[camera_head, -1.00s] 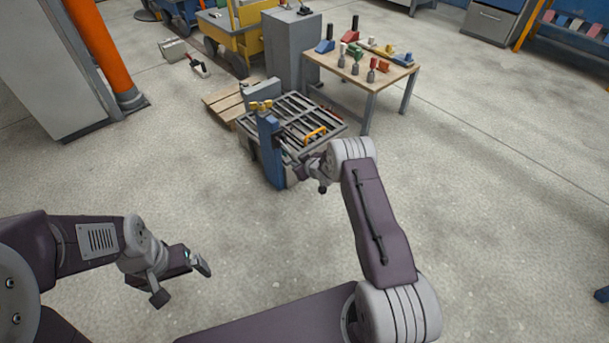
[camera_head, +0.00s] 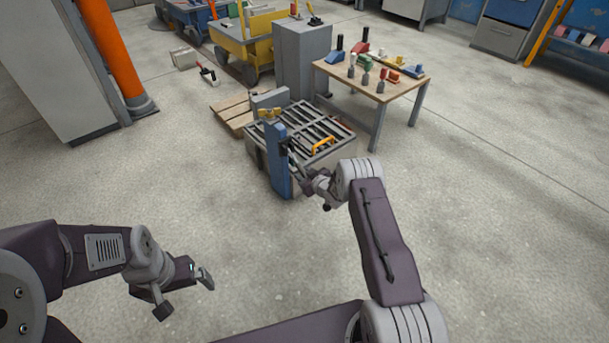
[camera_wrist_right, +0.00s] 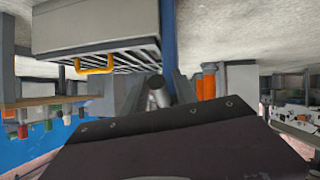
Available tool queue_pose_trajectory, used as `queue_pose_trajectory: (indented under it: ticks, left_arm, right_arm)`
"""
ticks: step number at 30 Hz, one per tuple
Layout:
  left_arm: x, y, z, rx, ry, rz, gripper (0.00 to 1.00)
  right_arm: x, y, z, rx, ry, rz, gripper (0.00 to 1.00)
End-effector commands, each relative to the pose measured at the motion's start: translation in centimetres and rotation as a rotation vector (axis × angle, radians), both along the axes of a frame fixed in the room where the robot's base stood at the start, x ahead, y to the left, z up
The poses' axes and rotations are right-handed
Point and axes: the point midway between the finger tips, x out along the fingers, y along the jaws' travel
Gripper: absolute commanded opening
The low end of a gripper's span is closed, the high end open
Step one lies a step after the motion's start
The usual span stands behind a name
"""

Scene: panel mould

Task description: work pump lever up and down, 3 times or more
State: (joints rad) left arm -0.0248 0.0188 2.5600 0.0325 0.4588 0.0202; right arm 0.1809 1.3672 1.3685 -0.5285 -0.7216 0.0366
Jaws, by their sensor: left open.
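The pump is a blue upright post (camera_head: 278,162) at the near left corner of a grey slatted mould frame (camera_head: 340,136) in the head view. A thin grey bar, seemingly the pump lever (camera_head: 296,163), slants down from the post to my right gripper (camera_head: 315,182). In the right wrist view a grey round bar end (camera_wrist_right: 158,92) stands between two grey finger-like parts. I cannot tell whether the fingers touch or grip it. My left gripper (camera_head: 184,293) is open and empty above bare floor, well away from the pump.
An orange handle (camera_head: 322,143) lies on the frame. A wooden table (camera_head: 395,96) with several coloured tools stands behind it to the right, beside a grey cabinet (camera_head: 303,58). A pallet (camera_head: 232,111) lies behind left. An orange column (camera_head: 112,52) stands far left. The near floor is clear.

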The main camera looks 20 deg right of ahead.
Motion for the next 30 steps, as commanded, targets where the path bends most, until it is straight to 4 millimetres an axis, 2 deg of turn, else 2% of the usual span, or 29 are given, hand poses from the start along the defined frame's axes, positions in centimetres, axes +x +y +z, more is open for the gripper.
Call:
queue_pose_trajectory:
  ticks: [11, 14, 20, 21, 22, 25, 30]
  left_arm:
    - [0.0, 0.0, 0.5, 0.000, 0.000, 0.000, 0.97]
    - [0.0, 0.0, 1.8, 0.000, 0.000, 0.000, 0.97]
    - [0.0, 0.0, 4.9, 0.000, 0.000, 0.000, 0.97]
    - [0.1, 0.0, 2.6, 0.000, -0.002, 0.000, 0.97]
    - [0.0, 0.0, 1.8, 0.000, -0.001, 0.000, 0.97]
    - [0.0, 0.0, 0.5, 0.000, 0.001, 0.000, 0.97]
    - [0.0, 0.0, -0.2, 0.000, 0.000, 0.000, 0.97]
  right_arm:
    - [-0.3, -0.2, 0.4, 0.001, 0.001, -0.003, 0.43]
    - [-1.5, -0.5, 1.4, 0.002, 0.004, -0.004, 0.43]
    - [-5.5, -1.2, 3.7, 0.000, 0.005, -0.004, 0.43]
    - [-5.7, -1.3, 2.5, 0.000, -0.001, -0.003, 0.43]
    - [-6.0, -1.4, 2.5, -0.001, -0.002, -0.002, 0.43]
    - [-6.8, -1.6, 3.1, -0.001, -0.001, -0.003, 0.43]
    - [-7.8, -1.6, 3.9, -0.001, -0.001, -0.002, 0.43]
